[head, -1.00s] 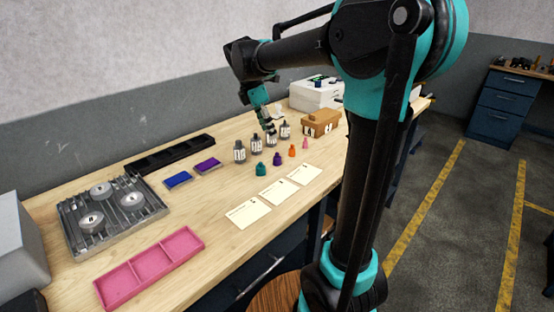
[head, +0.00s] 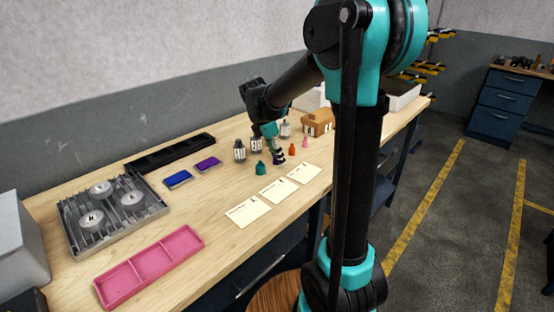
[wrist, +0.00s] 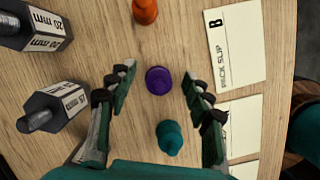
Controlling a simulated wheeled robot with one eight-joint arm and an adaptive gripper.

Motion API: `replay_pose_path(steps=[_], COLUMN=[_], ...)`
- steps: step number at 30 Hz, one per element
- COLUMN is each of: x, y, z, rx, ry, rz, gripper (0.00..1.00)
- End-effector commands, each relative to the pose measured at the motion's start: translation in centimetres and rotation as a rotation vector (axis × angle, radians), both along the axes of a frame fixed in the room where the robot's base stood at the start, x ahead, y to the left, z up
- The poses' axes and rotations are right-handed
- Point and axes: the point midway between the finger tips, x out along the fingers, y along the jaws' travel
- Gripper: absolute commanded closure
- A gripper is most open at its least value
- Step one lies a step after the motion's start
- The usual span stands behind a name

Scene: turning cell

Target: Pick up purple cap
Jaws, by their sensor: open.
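The purple cap (wrist: 158,80) stands on the wooden bench and lies between the open fingers of my gripper (wrist: 158,88) in the wrist view. The fingers are spread on either side of it, with a gap on both sides. In the head view my gripper (head: 277,156) is low over the bench and largely hides the purple cap. A teal cap (wrist: 170,137) stands close by, also between the fingers but nearer the palm. It shows in the head view (head: 260,168) left of my gripper.
An orange cap (wrist: 145,11) stands beyond the fingertips. Grey labelled bottles (wrist: 45,30) stand left in the wrist view; paper slips (wrist: 236,45) lie right. A pink cap (head: 305,142), pink tray (head: 150,267) and metal fixture (head: 110,212) also occupy the bench.

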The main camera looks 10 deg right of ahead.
Motion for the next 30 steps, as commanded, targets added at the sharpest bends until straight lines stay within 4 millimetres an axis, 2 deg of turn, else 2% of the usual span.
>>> replay_pose_path(steps=[6, 15, 30], x=[0.01, 0.00, 0.01], y=[-0.03, -0.02, -0.02], z=[-0.07, -0.06, 0.51], rx=[0.000, 0.000, 0.000], ry=[0.000, 0.000, 0.000], rz=[0.000, 0.000, 0.000], gripper=[0.49, 0.83, 0.84])
